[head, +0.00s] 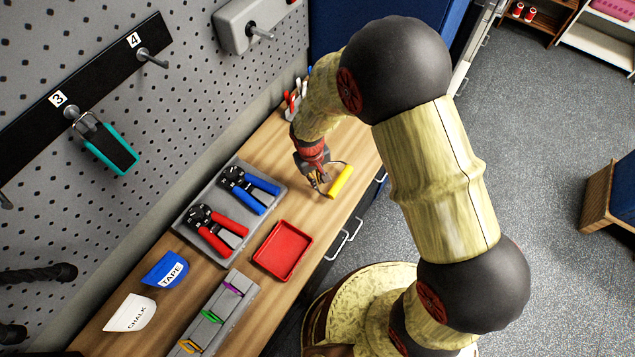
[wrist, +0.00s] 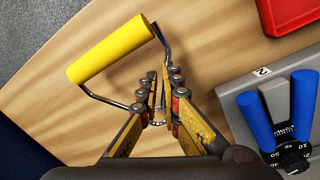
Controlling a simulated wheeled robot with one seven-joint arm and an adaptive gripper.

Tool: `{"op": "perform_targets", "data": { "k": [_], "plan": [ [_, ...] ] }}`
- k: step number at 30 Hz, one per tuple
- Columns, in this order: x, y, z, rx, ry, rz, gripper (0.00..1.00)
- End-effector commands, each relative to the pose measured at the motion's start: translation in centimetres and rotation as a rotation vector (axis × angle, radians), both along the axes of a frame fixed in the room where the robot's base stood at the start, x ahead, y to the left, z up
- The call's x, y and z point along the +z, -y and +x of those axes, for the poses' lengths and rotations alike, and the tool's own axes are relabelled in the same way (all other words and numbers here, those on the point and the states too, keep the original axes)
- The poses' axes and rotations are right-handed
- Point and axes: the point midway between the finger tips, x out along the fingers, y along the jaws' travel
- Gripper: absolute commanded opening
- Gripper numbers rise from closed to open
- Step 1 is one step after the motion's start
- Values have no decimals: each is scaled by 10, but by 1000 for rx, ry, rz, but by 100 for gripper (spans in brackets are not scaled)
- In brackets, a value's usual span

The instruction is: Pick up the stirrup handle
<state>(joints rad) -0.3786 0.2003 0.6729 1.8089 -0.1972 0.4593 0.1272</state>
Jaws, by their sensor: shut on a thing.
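The stirrup handle has a yellow cylindrical grip (head: 341,181) and a thin metal frame. In the wrist view its yellow grip (wrist: 110,50) lies at upper left, beyond the fingertips. My gripper (head: 319,183) is over the wooden bench top, at the left end of the handle. In the wrist view my gripper (wrist: 160,100) is shut on the handle's metal frame, near its ring end, with the grip outside the fingers. The fingers hide part of the frame. I cannot tell whether the handle touches the bench or hangs just above it.
A grey tray (head: 181,223) with blue-handled and red-handled tools lies left of my gripper. A red tray (head: 283,249) lies nearer. A teal handle (head: 108,150) hangs on pegboard hook 3; hook 4 (head: 152,58) is empty. Bench around the yellow handle is clear.

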Motion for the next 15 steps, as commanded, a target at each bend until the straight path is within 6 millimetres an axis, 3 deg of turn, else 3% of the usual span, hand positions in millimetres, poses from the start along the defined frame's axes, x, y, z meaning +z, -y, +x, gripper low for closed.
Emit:
{"op": "perform_targets", "data": {
  "k": [8,15],
  "plan": [
    [58,-9,-49,3,2,1,0],
    [78,-17,-100,5,0,0,0]
  ]
}}
